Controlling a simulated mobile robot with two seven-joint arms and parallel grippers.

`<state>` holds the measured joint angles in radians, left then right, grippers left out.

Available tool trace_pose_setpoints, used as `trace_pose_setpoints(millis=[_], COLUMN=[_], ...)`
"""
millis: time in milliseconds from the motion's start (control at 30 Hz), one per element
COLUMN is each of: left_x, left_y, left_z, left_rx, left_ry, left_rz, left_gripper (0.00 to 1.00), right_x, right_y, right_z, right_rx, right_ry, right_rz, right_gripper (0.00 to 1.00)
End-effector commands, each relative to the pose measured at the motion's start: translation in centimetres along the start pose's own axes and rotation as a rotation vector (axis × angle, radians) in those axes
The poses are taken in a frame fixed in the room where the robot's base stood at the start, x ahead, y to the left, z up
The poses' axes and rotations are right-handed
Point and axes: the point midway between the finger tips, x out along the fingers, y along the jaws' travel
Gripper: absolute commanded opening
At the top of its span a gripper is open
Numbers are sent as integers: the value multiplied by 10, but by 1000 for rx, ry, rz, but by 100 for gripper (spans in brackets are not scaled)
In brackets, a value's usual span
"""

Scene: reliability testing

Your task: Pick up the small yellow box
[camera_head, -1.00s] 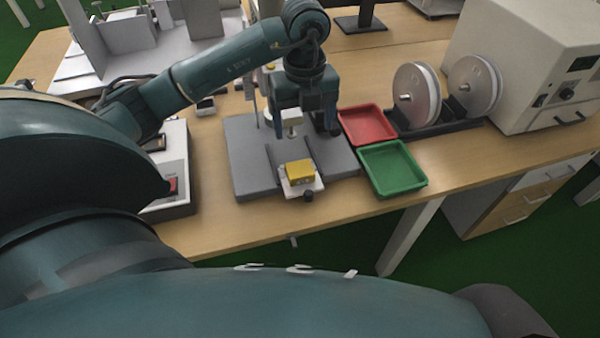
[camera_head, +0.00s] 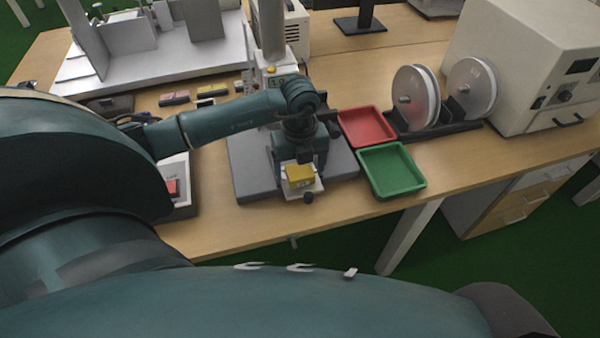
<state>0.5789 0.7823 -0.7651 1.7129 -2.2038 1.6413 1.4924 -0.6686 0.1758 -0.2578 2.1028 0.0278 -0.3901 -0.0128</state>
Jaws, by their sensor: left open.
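The small yellow box (camera_head: 299,174) sits on a small white holder (camera_head: 311,190) at the front of a grey fixture plate (camera_head: 250,164). My left gripper (camera_head: 298,168) is right at the box, just behind and above it, pointing down. It is open. Its fingertips are partly hidden, and I cannot tell whether they touch the box. My right gripper is not in view.
A red tray (camera_head: 367,126) and a green tray (camera_head: 392,170) lie to the right of the fixture. Grey reels (camera_head: 416,95) and a beige machine (camera_head: 530,60) stand beyond them. A box with a red switch (camera_head: 174,187) stands at left. The table's front edge is close.

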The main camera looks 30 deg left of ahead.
Motion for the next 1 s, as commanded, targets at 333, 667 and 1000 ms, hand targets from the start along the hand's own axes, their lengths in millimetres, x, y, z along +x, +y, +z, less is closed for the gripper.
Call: trace_pose_setpoints(millis=[333,667,1000], left_x=[0,0,-2], left_y=[0,0,0], left_z=[0,0,0], left_rx=[0,0,0], left_ry=[0,0,-1], left_rz=[0,0,-1], left_gripper=[66,39,31], right_x=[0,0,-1], right_y=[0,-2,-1], right_z=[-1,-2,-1], right_rx=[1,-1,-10], right_ry=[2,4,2], right_rz=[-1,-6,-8], right_gripper=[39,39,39])
